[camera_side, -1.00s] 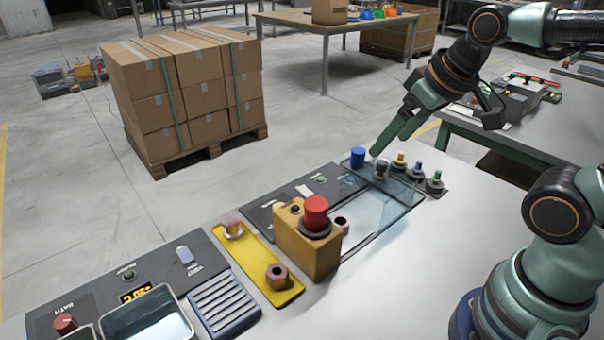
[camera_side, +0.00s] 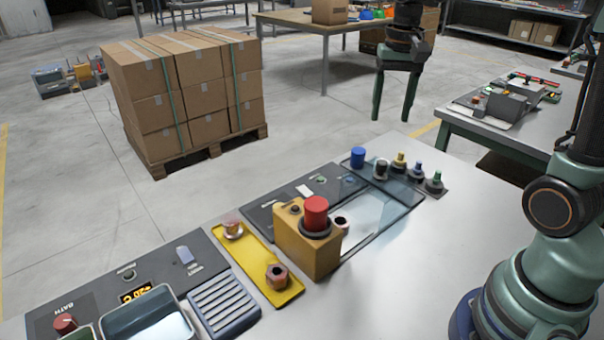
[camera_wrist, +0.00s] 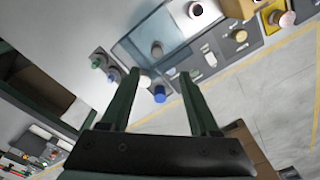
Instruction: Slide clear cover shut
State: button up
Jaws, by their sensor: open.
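The clear cover (camera_side: 398,186) is a smoky see-through sheet at the right end of the dark panel, over the far right part of a pale basin (camera_side: 365,215). A bluish sheet also shows in the wrist view (camera_wrist: 138,50). A blue knob (camera_side: 357,157) stands upright at the cover's far edge; it also shows in the wrist view (camera_wrist: 160,94). My gripper (camera_side: 393,116) is open and empty, raised well above and behind the bench, touching nothing. Its two fingers (camera_wrist: 160,74) are spread apart in the wrist view. The cover's exact edges are hard to make out.
An ochre box with a red button (camera_side: 316,213) stands at the basin's near left. Several small knobs (camera_side: 416,170) line the right end. A yellow plate (camera_side: 262,268) lies farther left. The bench's right front (camera_side: 420,270) is bare.

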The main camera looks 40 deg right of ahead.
aim_at(382, 161)
jog(key=shift+m, duration=0.3)
jog(key=f, duration=1.2)
jog(key=shift+w+d+f, duration=0.25)
jog(key=shift+d+f, duration=0.05)
jog(key=shift+d, duration=0.1)
grip_shut()
jog(key=shift+r, duration=0.1)
dwell(0.6)
